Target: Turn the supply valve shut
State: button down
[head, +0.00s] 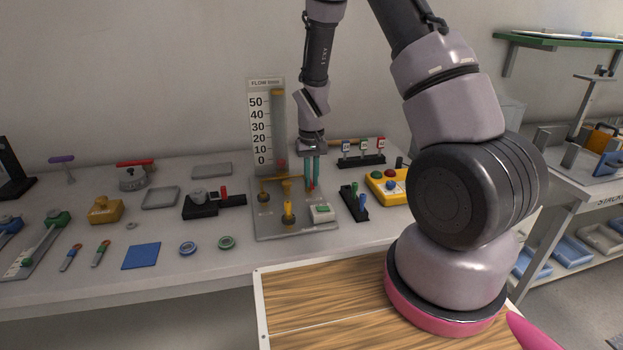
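The flow rig stands on the bench in the head view. It has a tall gauge (266,125) labelled FLOW and marked 0 to 50, with a yellow band near the top of its column. Its grey base plate (262,229) carries yellow pipework (268,181), an upright yellow fitting (287,208) and a white block with a green top (321,212). I cannot tell which part is the supply valve. My gripper (312,188) points down beside the gauge, over the right rear of the rig. Its teal fingers are close together; whether they hold anything is unclear.
A red-handled valve (135,172) sits at the bench's left rear. A black block with green and blue pegs (354,202) and a yellow button box (386,187) stand right of the rig. A rack with labelled cards (362,157) is behind.

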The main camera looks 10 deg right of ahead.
jog(key=shift+d, duration=0.1)
jog(key=n, duration=0.1)
jog(key=d+n, duration=0.1)
jog(key=n, duration=0.1)
jog(key=shift+w+n, duration=0.15)
jog(key=shift+n, duration=0.15)
jog(key=n, duration=0.1)
jog(key=d+n, duration=0.1)
jog(key=n, duration=0.2)
jog(key=shift+w+d, duration=0.2)
jog(key=shift+w, duration=0.15)
jog(key=n, duration=0.2)
jog(key=w+n, duration=0.1)
jog(key=n, duration=0.1)
jog(key=d+n, duration=0.1)
jog(key=n, duration=0.1)
jog(key=shift+w, duration=0.25)
jog(key=shift+w+d+n, duration=0.1)
jog(key=shift+w+n, duration=0.25)
jog(key=shift+n, duration=0.75)
jog(key=shift+w+d+n, duration=0.1)
jog(key=shift+w+n, duration=0.25)
jog(key=shift+n, duration=0.75)
jog(key=c, duration=0.9)
grip_release()
